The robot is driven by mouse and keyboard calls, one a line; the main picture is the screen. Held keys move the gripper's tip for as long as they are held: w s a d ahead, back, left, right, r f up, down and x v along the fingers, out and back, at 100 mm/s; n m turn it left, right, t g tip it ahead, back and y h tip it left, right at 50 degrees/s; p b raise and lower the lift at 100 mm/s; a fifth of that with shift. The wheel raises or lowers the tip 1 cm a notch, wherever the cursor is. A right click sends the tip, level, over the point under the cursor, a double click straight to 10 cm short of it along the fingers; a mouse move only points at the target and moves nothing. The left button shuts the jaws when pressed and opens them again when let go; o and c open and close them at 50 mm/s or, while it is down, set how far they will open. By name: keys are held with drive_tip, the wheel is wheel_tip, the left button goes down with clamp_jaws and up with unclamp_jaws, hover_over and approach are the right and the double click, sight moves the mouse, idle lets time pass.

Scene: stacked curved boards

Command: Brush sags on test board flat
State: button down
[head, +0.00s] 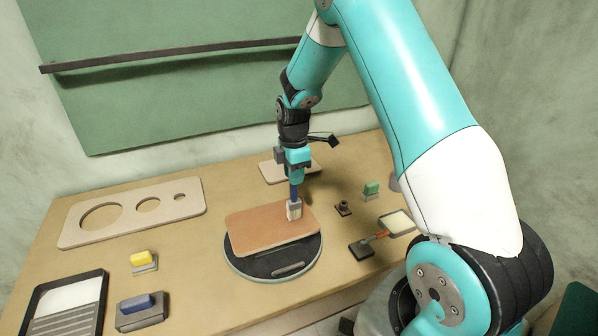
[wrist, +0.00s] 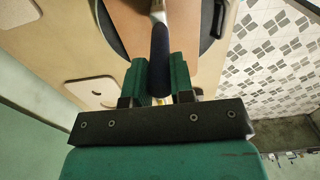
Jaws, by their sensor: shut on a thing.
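The test board (head: 262,232) is a flat reddish-brown rounded board lying on a round black turntable (head: 240,265). My gripper (head: 295,172) is above the board and shut on the blue handle of a brush (head: 294,209). The brush points down, with its pale bristle end at the right part of the board; I cannot tell for sure whether the bristles touch. In the wrist view the dark blue handle (wrist: 160,62) sits between the green jaws of my gripper (wrist: 160,78), with the board (wrist: 125,25) beyond it. Sags on the board cannot be made out.
A paint tray (head: 65,308) stands front left, near blue (head: 138,305) and yellow (head: 141,259) blocks on grey bases. A board with holes (head: 130,212) lies at left, a small pale board (head: 272,172) behind. An orange-handled tool (head: 376,238) and a green block (head: 371,189) lie right.

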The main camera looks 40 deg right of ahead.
drive_tip(key=shift+w+a, duration=0.25)
drive_tip(key=shift+a, duration=0.5)
drive_tip(key=shift+r, duration=0.25)
drive_tip(key=shift+r+p, duration=0.6)
drive_tip(key=shift+p, duration=0.05)
wheel_tip(320, 180, up, 6)
drive_tip(key=p, duration=0.4)
